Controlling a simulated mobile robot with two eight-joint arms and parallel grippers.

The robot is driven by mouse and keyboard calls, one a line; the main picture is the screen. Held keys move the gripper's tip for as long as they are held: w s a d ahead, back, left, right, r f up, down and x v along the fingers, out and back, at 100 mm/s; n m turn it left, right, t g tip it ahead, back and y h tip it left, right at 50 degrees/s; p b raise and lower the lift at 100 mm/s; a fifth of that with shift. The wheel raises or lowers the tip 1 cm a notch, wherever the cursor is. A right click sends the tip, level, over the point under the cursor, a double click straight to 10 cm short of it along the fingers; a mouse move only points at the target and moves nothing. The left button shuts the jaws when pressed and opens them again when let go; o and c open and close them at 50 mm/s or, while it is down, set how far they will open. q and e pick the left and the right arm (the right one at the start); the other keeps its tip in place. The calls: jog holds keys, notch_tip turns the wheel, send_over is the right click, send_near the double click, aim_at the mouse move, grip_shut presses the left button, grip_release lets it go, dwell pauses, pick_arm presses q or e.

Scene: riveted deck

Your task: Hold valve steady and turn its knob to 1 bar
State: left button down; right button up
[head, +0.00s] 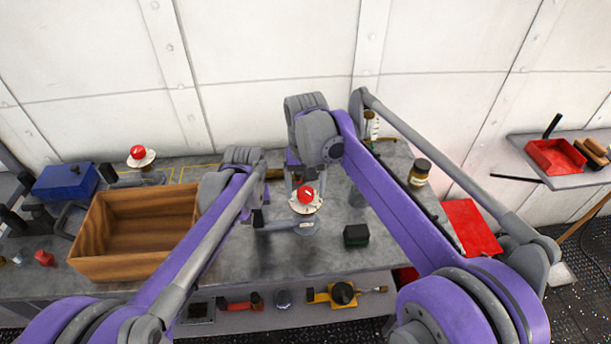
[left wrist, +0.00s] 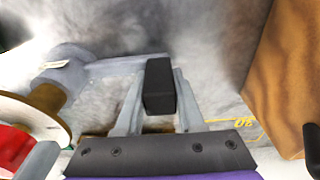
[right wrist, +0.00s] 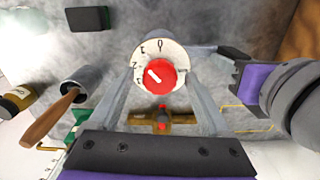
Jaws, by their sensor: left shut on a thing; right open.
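The valve (head: 304,207) stands on the grey bench, with a red knob (head: 306,194) on a white dial. My left gripper (left wrist: 160,100) is shut on the black end (left wrist: 160,80) of the valve's grey side arm, left of the body. My right gripper (right wrist: 158,62) is open; its fingers lie either side of the knob in the right wrist view, and I cannot tell if they touch it. There the knob's white mark (right wrist: 153,75) points up and left, near what looks like the 2. The dial (right wrist: 170,50) numbers are small.
A wooden box (head: 105,265) stands to the left. A second red-knobbed valve (head: 141,157) is behind it. Bench front is partly clear.

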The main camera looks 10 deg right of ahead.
aim_at(305, 191)
notch_tip(305, 191, up, 11)
jog(key=shift+r, duration=0.15)
dwell(0.4)
pick_arm(q)
jog(key=shift+c, duration=2.2)
grip_release()
